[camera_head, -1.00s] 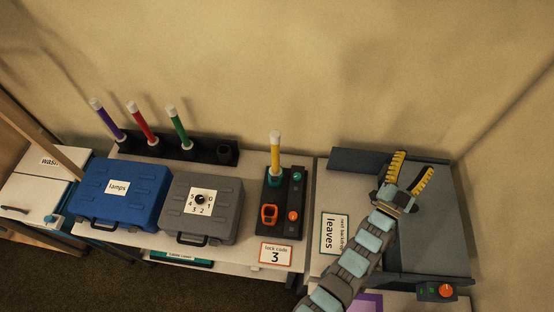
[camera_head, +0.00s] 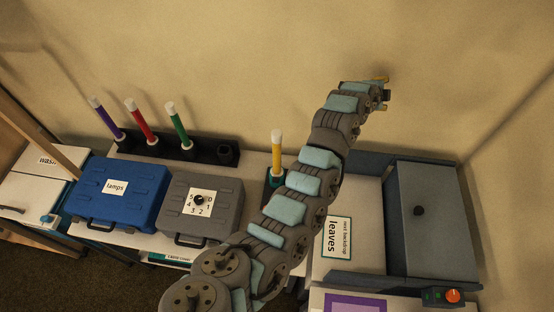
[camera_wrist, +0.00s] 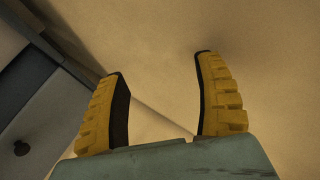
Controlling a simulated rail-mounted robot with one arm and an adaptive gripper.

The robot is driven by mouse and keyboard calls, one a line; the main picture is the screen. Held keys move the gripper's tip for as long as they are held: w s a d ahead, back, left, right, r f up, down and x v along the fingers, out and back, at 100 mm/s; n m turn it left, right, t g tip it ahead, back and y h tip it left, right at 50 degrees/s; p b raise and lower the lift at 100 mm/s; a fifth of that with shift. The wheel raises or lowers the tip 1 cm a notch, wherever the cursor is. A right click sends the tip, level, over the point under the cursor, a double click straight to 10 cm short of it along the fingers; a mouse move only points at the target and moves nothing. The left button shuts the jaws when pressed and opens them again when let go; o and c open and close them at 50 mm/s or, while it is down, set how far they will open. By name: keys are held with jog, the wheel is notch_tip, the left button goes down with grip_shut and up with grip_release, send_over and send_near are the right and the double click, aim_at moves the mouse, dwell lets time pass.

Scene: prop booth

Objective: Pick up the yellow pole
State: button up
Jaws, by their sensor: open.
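My gripper (camera_head: 384,82) is raised up and to the right of the pole, near the back wall, and is mostly turned away there. In the wrist view my gripper (camera_wrist: 160,92) shows its two yellow ridged fingers spread apart with nothing between them. The pole is not in the wrist view.
Purple (camera_head: 107,117), red (camera_head: 140,120) and green (camera_head: 178,122) poles stand in a dark rack (camera_head: 208,155) with an empty socket. A blue case (camera_head: 108,205) and a grey case (camera_head: 180,225) are in front. A grey box with a knob (camera_head: 430,235) is at right.

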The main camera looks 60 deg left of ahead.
jog(key=s+a+m+g+h+b, duration=0.15)
jog(key=s+a+m+g, duration=0.35)
jog(key=s, duration=0.8)
notch_tip(320, 180, up, 2)
jog(key=m+g+h, duration=0.3)
jog(key=g, duration=0.3)
send_over(277, 134)
jog(key=shift+f, duration=1.05)
notch_tip(277, 134, down, 10)
jog(key=shift+r+p, duration=0.2)
jog(key=shift+p, duration=1)
jog(key=shift+w+a+f+p, duration=0.1)
jog(key=shift+f+p, duration=0.15)
jog(key=shift+f, duration=0.45)
jog(key=shift+a+f+p, duration=0.15)
jog(key=shift+f+p, duration=0.1)
jog(key=shift+f, duration=0.4)
jog(key=shift+w+a+f+p, duration=0.1)
jog(key=shift+f+p, duration=0.15)
jog(key=shift+f, duration=0.45)
jog(key=shift+s+f, duration=0.1)
jog(key=shift+f, duration=0.55)
jog(key=shift+c, duration=0.2)
grip_shut()
